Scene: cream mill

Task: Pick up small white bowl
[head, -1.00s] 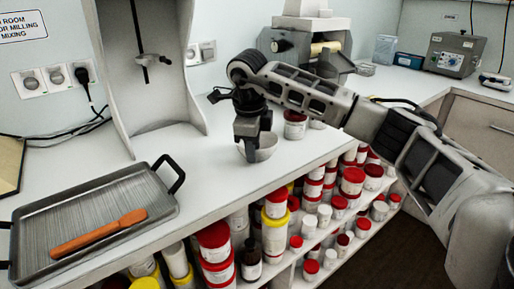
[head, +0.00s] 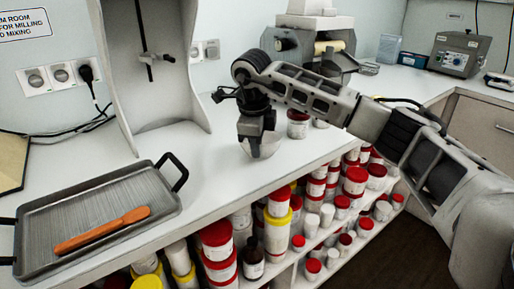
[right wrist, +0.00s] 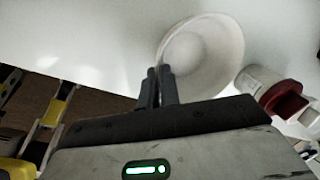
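The small white bowl (head: 268,148) stands upright on the white counter near its front edge, partly hidden behind my right gripper. In the right wrist view the bowl (right wrist: 205,60) is seen from above and looks empty. My right gripper (head: 252,150) points down at the near left side of the bowl. In the right wrist view its two fingers (right wrist: 160,80) are close together, with the bowl's rim between them. The bowl shows no clear gap above the counter. My left gripper is not in view.
Shelves below the counter hold several red-lidded jars (head: 355,180). The counter between tray and bowl is clear.

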